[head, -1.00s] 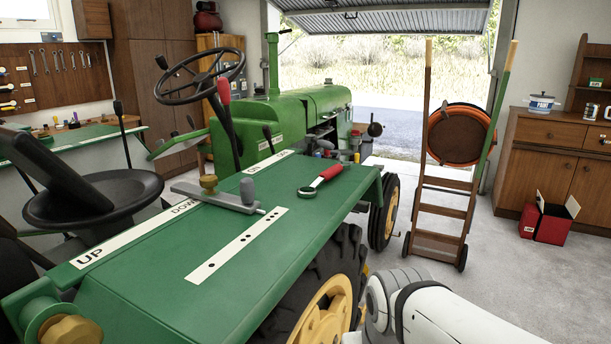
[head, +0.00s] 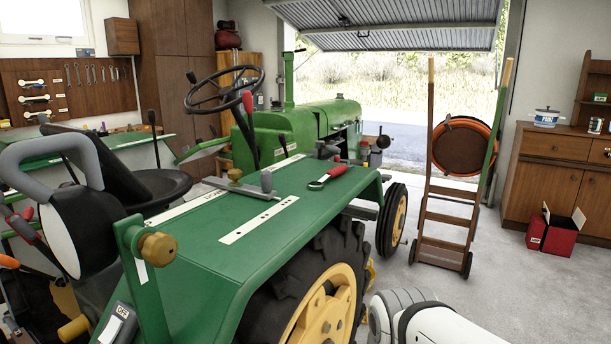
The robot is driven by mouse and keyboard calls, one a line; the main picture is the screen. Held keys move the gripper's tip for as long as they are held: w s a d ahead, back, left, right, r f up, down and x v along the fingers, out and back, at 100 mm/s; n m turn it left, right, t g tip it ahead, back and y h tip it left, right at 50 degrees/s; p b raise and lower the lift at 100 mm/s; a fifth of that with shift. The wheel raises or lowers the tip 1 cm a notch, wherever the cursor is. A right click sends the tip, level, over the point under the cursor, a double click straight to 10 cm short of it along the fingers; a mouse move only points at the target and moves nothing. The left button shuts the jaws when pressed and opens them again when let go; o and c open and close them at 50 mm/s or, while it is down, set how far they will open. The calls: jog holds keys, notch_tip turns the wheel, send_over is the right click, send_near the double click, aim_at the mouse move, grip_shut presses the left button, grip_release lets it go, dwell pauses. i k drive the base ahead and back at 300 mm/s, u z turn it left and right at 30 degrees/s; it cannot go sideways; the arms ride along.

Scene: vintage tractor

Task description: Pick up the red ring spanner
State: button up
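The red ring spanner (head: 328,177) lies on the flat green fender (head: 225,222) of the tractor in the head view, near the fender's far right edge. Its red handle points up and to the right, and its dark ring end is at the lower left. Part of my white arm (head: 430,322) shows at the bottom right, below and right of the fender and apart from the spanner. My gripper is outside the view.
A grey lever plate (head: 238,188) and a white slotted strip (head: 258,221) are beside the spanner. A large rear wheel (head: 325,300) stands under the fender. A wooden hand truck (head: 445,215) stands at right. Grey floor (head: 520,300) is open at lower right.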

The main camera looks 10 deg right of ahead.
aim_at(336, 171)
jog(key=u, duration=2.95)
jog(key=k, duration=1.15)
jog(key=z, duration=2.4)
jog(key=i, duration=1)
jog(key=u, duration=0.05)
